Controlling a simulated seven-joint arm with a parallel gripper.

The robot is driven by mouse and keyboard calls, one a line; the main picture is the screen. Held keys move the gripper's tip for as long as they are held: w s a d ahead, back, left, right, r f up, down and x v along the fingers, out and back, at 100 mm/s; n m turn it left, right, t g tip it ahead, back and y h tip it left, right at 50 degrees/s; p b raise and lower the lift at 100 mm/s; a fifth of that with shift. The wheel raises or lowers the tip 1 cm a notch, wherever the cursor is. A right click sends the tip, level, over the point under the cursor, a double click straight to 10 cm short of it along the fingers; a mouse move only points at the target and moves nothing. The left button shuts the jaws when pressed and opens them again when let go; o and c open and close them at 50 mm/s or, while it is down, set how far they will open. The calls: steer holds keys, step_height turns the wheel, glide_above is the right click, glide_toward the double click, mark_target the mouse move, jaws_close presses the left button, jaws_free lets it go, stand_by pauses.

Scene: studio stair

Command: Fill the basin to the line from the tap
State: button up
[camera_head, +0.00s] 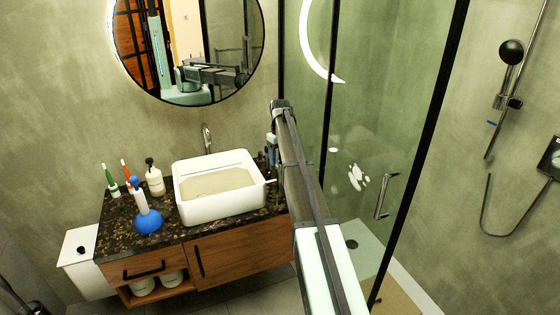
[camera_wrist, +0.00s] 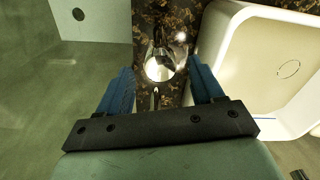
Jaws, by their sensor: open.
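The white rectangular basin (camera_head: 184,203) stands on the dark stone counter. A chrome tap (camera_head: 207,138) rises behind it. In the wrist view the basin (camera_wrist: 230,22) is at the right, with a drain ring inside and a short blue line (camera_wrist: 263,117) on its inner wall. I cannot tell whether it holds water. A round chrome fitting (camera_wrist: 158,68) stands on the counter beside the basin, between my open fingers. My gripper (camera_wrist: 162,88) is above it, and contact cannot be made out. In the head view my gripper (camera_head: 271,150) is by the basin's right side, largely hidden by my arm.
Left of the basin stand a soap bottle (camera_head: 155,180), a blue-based plunger-like object (camera_head: 149,221) and green and orange toothbrush-like items. A glass shower screen (camera_head: 395,110) borders the right. The front-left counter (camera_head: 118,235) is partly clear.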

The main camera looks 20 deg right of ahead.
steer(key=shift+f, duration=0.9)
steer(key=shift+c, duration=0.3)
steer(key=c, duration=1)
